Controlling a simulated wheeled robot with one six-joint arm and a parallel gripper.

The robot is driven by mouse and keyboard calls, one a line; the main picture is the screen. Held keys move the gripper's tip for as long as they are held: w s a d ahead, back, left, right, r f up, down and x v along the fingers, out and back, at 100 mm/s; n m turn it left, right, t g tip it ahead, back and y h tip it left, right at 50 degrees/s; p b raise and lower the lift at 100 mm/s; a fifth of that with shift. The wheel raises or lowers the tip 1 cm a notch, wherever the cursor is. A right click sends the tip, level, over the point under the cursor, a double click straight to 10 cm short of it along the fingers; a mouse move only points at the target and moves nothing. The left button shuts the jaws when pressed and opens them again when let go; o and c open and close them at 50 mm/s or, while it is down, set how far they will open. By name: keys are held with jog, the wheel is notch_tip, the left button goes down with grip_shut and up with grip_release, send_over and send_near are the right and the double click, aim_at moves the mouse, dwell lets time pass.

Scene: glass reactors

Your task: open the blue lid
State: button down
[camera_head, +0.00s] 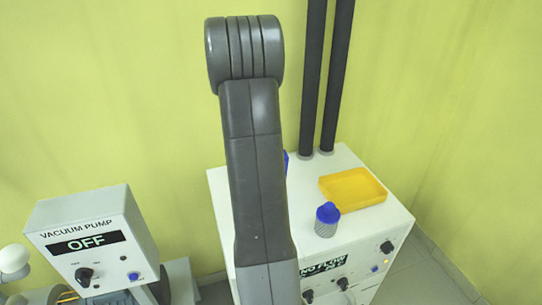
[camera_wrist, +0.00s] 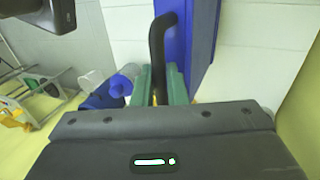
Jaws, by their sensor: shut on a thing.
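The blue lid (camera_wrist: 202,38) shows in the wrist view as a tall blue panel seen nearly edge-on, right of centre. A curved black handle (camera_wrist: 157,40) stands at its left side. The green fingers of my gripper (camera_wrist: 160,86) are on either side of the handle's lower end and shut on it. In the head view my arm hides my gripper and most of what is behind it. Only a small blue edge (camera_head: 286,162) shows beside the arm; I cannot tell whether it is the lid.
A vacuum pump box (camera_head: 75,215) reading OFF stands at left. In the wrist view, blue objects (camera_wrist: 104,95) lie left of the fingers.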

jog(key=shift+w+a+f+g+h, duration=0.15)
jog(key=shift+w+a+g, duration=0.3)
jog(key=shift+w, duration=0.35)
jog(key=shift+w+a+g+h, duration=0.2)
jog(key=shift+w+g, duration=0.35)
jog(key=shift+w, duration=0.25)
jog(key=shift+w+a+f+g+h, duration=0.15)
jog(key=shift+w+a+g, duration=0.3)
jog(key=shift+w, duration=0.35)
jog(key=shift+d, duration=0.1)
jog(key=c, duration=1.5)
grip_release()
jog(key=shift+w, duration=0.15)
jog(key=shift+o, duration=0.2)
